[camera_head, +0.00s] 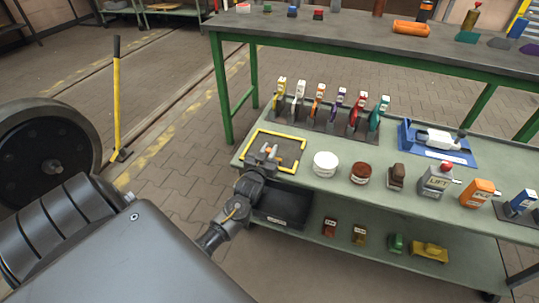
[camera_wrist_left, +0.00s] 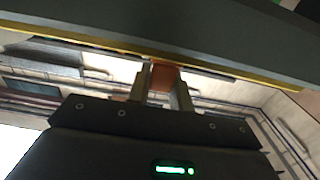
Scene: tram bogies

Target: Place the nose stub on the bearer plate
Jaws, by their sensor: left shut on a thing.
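My left gripper (camera_head: 269,151) is over the yellow-edged dark plate at the left end of the green table. It is shut on a small orange-brown piece, which I take to be the nose stub (camera_wrist_left: 162,76). In the left wrist view the stub sits between the two fingers, close to the dark plate with the yellow edge (camera_wrist_left: 190,38), which I take to be the bearer plate. In the head view the plate's yellow rim (camera_head: 288,136) shows around the gripper. Whether the stub touches the plate I cannot tell. My right gripper is not in view.
A white round tub (camera_head: 325,163) and a brown tub (camera_head: 361,173) stand right of the plate. A rack of several coloured tools (camera_head: 331,120) stands behind. A black bin (camera_head: 284,206) sits below the gripper. A grey block with a red knob (camera_head: 435,181) is farther right.

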